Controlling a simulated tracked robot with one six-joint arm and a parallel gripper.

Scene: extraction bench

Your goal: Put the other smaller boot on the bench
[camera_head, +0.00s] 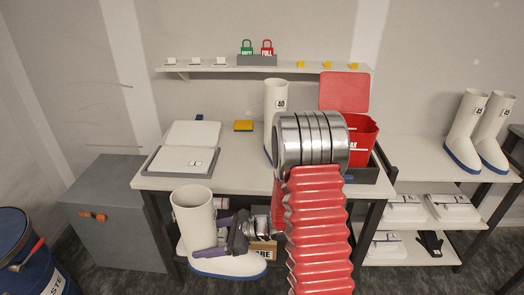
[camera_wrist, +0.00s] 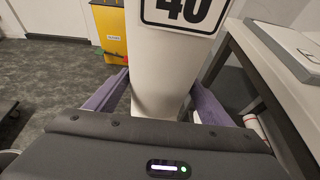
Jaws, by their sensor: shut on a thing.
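A white boot with a blue sole (camera_head: 192,212) is in my gripper (camera_head: 213,237), in front of the bench (camera_head: 240,178), its foot below the tabletop. The boot is roughly upright. In the wrist view its shaft (camera_wrist: 160,70) with a "40" label stands between my purple fingers (camera_wrist: 158,104), which are shut on it. The matching white boot marked 40 (camera_head: 276,95) stands on the bench, its lower part hidden by my arm.
A lidded white tray (camera_head: 183,160) lies on the bench's left, beside a yellow sponge-like block (camera_head: 243,126). A red bin (camera_head: 362,135) is at right. Two larger boots marked 45 (camera_head: 465,130) stand on the side table. A grey cabinet (camera_head: 110,215) is at left. The bench middle has free room.

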